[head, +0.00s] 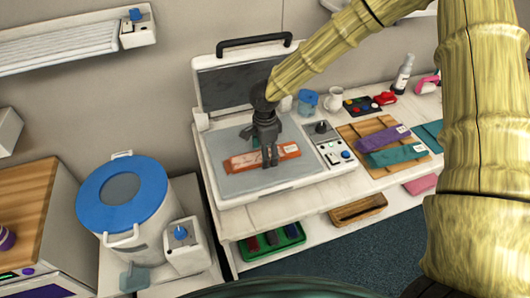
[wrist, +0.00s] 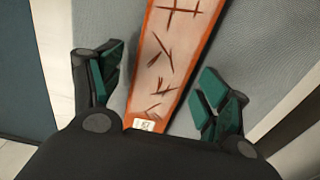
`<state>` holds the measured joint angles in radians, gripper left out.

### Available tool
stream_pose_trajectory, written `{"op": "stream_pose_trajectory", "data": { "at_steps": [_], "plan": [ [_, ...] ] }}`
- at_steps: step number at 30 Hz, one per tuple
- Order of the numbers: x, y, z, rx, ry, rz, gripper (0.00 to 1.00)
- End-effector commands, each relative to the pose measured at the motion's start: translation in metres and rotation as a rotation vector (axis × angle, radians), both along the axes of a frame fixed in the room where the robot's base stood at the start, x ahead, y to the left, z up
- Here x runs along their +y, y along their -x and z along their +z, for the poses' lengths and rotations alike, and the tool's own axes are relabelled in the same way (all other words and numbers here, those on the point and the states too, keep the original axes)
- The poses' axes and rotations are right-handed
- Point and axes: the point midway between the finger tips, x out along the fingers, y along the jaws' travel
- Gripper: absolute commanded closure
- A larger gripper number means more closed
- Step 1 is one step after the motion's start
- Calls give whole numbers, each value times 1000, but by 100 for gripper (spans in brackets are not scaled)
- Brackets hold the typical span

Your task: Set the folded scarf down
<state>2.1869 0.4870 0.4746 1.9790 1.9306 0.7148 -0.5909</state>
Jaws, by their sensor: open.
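The folded scarf (head: 262,158) is a flat orange-edged strip with a pale middle and dark marks. It lies on the grey bed (head: 228,182) of a white press with its lid raised. In the wrist view the scarf (wrist: 172,60) runs between the fingers, with a small white tag at its near end. My gripper (head: 269,162) is over the scarf. In the wrist view my gripper (wrist: 155,90) is open, with a green-padded finger on each side and visible gaps to the scarf. The head view partly hides the scarf's middle behind the gripper.
A control panel (head: 328,145) sits right of the bed. Beyond it, a wooden board (head: 362,130) holds purple and teal folded cloths. A white drum with a blue lid (head: 122,193) stands at left. The raised lid (head: 238,82) stands behind my gripper. A green tray (head: 270,242) is on the lower shelf.

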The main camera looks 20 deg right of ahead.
Motion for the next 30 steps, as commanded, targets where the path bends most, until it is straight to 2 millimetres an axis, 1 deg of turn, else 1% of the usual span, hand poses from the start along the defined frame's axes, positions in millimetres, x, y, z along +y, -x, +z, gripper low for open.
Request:
{"op": "stream_pose_trajectory", "data": {
  "at_steps": [5,12,18,24,30],
  "plan": [
    [0,-1,22,-4,-2,0,24],
    [0,-1,66,-3,-2,0,24],
    [0,-1,98,-3,-1,-1,24],
    [0,-1,116,-1,0,0,24],
    [0,0,120,-1,0,0,24]
  ]
}}
